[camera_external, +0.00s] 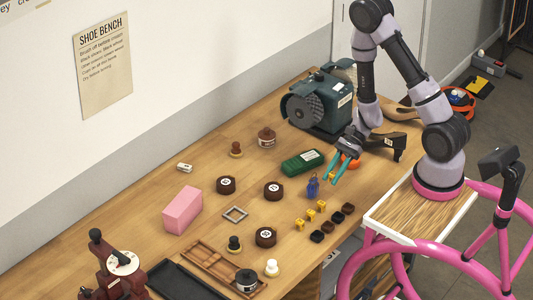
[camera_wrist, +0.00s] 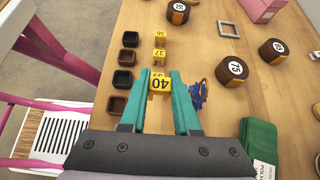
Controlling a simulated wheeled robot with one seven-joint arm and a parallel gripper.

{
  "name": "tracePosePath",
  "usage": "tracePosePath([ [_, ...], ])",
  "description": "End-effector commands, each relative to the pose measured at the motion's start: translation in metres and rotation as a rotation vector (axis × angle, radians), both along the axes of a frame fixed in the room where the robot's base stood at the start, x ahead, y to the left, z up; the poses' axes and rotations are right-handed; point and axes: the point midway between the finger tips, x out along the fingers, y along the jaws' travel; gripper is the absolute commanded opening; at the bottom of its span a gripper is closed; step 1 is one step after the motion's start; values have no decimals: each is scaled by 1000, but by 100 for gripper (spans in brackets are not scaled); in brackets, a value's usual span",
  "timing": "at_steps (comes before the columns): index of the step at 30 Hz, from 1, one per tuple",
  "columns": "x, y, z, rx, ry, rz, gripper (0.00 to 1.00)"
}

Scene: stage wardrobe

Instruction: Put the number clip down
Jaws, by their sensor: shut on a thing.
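My gripper (camera_external: 331,181) is shut on a yellow number clip marked 40 (camera_wrist: 159,85), held between its teal fingers in the wrist view. The gripper is over the workbench, right of a small blue object (camera_external: 313,187). Other yellow number clips stand in a row on the bench: 36 (camera_wrist: 160,31), 37 (camera_wrist: 159,54) and one that seems to read 39 (camera_wrist: 159,74), partly hidden behind the held clip. Beside the row are several small dark square cups (camera_wrist: 127,57). I cannot tell how high the held clip is above the bench.
Round brown tins (camera_external: 273,191), a pink block (camera_external: 183,210) and a square metal frame (camera_external: 235,214) are to the left. A dark green machine (camera_external: 322,103) stands at the back.

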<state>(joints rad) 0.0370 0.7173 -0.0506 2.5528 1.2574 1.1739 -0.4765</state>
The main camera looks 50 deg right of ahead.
Motion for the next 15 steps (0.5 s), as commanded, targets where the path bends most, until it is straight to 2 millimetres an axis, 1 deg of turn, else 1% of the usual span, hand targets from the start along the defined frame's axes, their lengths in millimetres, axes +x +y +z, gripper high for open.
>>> tracePosePath([
  [1, 1, 0, 6, 0, -2, 0, 0],
  [3, 0, 0, 10, 0, -1, 1, 0],
  [7, 1, 0, 15, 0, 2, 1, 0],
  [9, 4, -1, 15, 0, 1, -13, 0],
  [11, 13, -4, 16, 0, 1, -43, 0],
  [14, 39, -12, 20, 0, -1, -140, 0],
  [15, 54, -18, 23, 1, -3, -193, 0],
])
